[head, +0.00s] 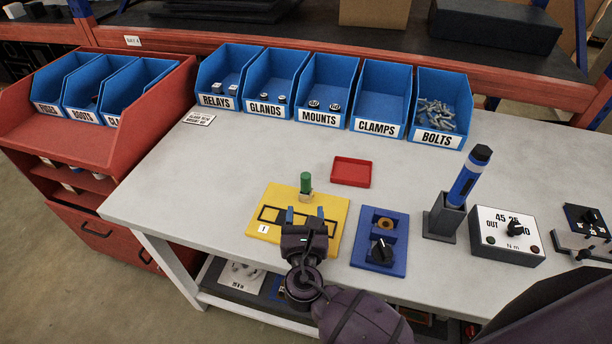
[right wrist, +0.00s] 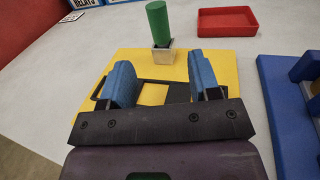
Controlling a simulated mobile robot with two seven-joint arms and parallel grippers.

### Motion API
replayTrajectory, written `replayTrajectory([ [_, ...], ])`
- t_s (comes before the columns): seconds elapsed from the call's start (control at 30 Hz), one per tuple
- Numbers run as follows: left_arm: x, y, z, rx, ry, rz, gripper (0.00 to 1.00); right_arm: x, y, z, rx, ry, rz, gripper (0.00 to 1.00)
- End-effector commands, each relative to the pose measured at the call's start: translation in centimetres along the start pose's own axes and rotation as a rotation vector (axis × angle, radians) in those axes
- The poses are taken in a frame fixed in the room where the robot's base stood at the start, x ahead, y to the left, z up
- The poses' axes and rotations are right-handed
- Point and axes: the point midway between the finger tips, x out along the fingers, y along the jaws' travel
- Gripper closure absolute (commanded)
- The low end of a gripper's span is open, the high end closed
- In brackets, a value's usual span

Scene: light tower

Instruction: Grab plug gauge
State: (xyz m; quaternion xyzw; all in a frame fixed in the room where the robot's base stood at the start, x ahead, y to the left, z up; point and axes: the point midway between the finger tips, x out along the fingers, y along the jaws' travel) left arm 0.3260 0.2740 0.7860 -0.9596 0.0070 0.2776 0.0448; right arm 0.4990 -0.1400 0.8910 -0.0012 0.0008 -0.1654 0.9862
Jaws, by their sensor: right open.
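A green cylinder (head: 306,182), which looks like the plug gauge, stands upright in a small beige block on the yellow board (head: 337,205). In the right wrist view the green cylinder (right wrist: 158,23) rises from the block (right wrist: 162,56) beyond the fingertips. My right gripper (head: 305,215) is over the yellow board, on the near side of the cylinder. Its two blue fingers are apart with nothing between them, and they do not touch the cylinder. It also shows in the right wrist view (right wrist: 161,78). My left gripper is not in view.
A red tray (head: 351,172) lies behind the board. A blue fixture with a black knob (head: 381,252) is just right of it. A dark holder with a blue tool (head: 468,178) and a dial box (head: 505,252) stand further right. Blue bins (head: 326,85) line the back.

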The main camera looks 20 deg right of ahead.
Motion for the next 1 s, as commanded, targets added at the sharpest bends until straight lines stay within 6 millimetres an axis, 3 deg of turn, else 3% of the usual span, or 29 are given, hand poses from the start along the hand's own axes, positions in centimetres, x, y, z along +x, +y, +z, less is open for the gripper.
replayTrajectory([
  [0.27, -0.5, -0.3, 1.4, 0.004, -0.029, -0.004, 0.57, 3.9, 0.0, 0.1, 0.001, -0.002, 0.001, 0.43],
  [0.57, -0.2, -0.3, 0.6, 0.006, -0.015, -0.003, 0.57, 6.0, 0.0, 0.4, 0.002, -0.001, 0.000, 0.43],
  [0.8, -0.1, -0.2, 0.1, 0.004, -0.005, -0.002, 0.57, 9.1, 0.0, 0.8, 0.001, -0.001, 0.000, 0.43],
  [1.0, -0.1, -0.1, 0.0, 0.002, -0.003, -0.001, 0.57, 10.2, 0.0, 0.7, 0.002, 0.000, 0.000, 0.43],
])
